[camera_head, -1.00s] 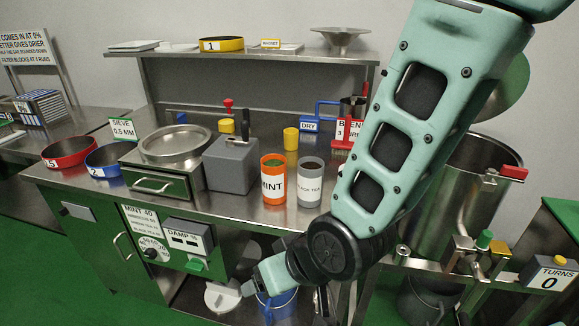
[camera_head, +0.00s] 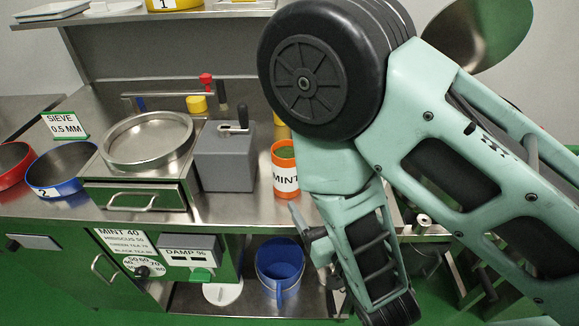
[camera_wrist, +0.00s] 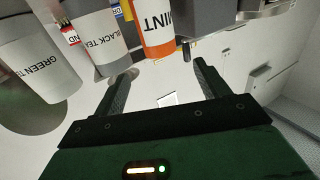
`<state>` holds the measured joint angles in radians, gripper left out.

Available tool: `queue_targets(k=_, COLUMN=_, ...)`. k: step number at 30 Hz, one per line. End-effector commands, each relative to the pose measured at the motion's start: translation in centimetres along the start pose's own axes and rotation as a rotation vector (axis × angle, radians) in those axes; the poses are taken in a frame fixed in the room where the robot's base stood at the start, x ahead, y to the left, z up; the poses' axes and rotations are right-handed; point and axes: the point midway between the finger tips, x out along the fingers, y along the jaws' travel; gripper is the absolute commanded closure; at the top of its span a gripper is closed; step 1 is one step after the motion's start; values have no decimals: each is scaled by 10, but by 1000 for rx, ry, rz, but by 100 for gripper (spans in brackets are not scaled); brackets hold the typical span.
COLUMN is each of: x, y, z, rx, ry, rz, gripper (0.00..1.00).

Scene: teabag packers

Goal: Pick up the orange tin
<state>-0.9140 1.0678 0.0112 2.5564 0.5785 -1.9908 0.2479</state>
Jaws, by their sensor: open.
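The orange tin (camera_head: 284,172), labelled MINT, stands on the steel worktop, with green contents at its open top. My arm covers part of its right side in the head view. In the wrist view the orange tin (camera_wrist: 157,42) is at the top centre, beyond the fingers and cut by the frame edge. My gripper (camera_wrist: 160,88) is open, with nothing between its two dark fingers. The tin is apart from the fingers. In the head view I cannot clearly make out the fingers.
A grey tin labelled BLACK TEA (camera_wrist: 98,40) stands beside the orange one; a white GREEN TEA tin (camera_wrist: 40,62) is further left in the wrist view. A grey box with a crank (camera_head: 224,160) stands left of the orange tin. A blue bucket (camera_head: 280,268) sits on the lower shelf.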

Motion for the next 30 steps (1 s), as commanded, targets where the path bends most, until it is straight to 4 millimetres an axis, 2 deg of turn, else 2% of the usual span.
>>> queue_targets(k=4, x=19, y=1, z=5, rx=5, ry=6, rz=4, gripper=26)
queue_targets(k=5, x=24, y=1, z=1, rx=2, ry=7, rz=3, gripper=26)
queue_targets(k=15, x=94, y=1, z=-3, rx=0, ry=1, rz=1, gripper=26)
queue_targets(k=18, x=107, y=1, z=-2, rx=0, ry=0, rz=0, gripper=26)
queue_targets(k=26, x=126, y=2, z=-3, rx=0, ry=0, rz=0, gripper=26)
queue_targets(k=30, x=147, y=4, z=-6, rx=-1, ry=-1, rz=-1, gripper=26)
